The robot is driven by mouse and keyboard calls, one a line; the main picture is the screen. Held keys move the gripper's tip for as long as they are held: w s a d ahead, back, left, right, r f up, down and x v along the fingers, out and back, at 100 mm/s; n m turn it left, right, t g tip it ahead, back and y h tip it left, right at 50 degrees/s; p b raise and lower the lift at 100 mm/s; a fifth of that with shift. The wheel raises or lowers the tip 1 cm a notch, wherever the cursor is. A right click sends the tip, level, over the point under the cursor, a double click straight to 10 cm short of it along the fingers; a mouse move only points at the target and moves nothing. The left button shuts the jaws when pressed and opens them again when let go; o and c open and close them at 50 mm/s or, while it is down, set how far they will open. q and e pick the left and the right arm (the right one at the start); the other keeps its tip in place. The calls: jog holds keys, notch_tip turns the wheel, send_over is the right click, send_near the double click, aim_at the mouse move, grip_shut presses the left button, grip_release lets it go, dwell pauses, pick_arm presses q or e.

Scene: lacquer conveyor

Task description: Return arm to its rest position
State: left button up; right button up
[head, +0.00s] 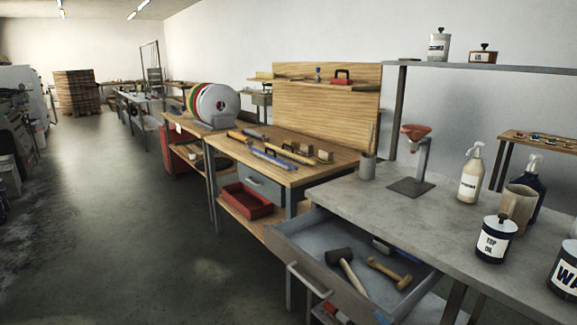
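Neither of my arms nor grippers shows in the head view. The task names no other object. I cannot see where either gripper is or what it holds.
A grey workbench (345,193) stands at the right, its drawer (292,243) pulled out into the floor space with mallets inside. Spray bottles and tins stand on top. A wooden bench (330,172) with tools adjoins it. The floor (120,230) at left is clear.

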jog(key=s+d+f+m+g+h, duration=0.1)
jog(key=s+d+f+m, duration=0.1)
jog(key=s+f, duration=0.3)
jog(key=s+d+f+m+g+h, duration=0.2)
jog(key=s+d+f, duration=0.3)
jog(key=s, duration=0.6)
jog(key=s+d+f+m+g+h+p, duration=0.1)
jog(key=s+d+f+m+g+h, duration=0.1)
jog(key=s+f, duration=0.4)
jog(key=s+d+m, duration=0.1)
jog(key=s+d, duration=0.1)
jog(key=s, duration=0.1)
jog(key=shift+f, duration=0.1)
jog(key=shift+c, duration=0.4)
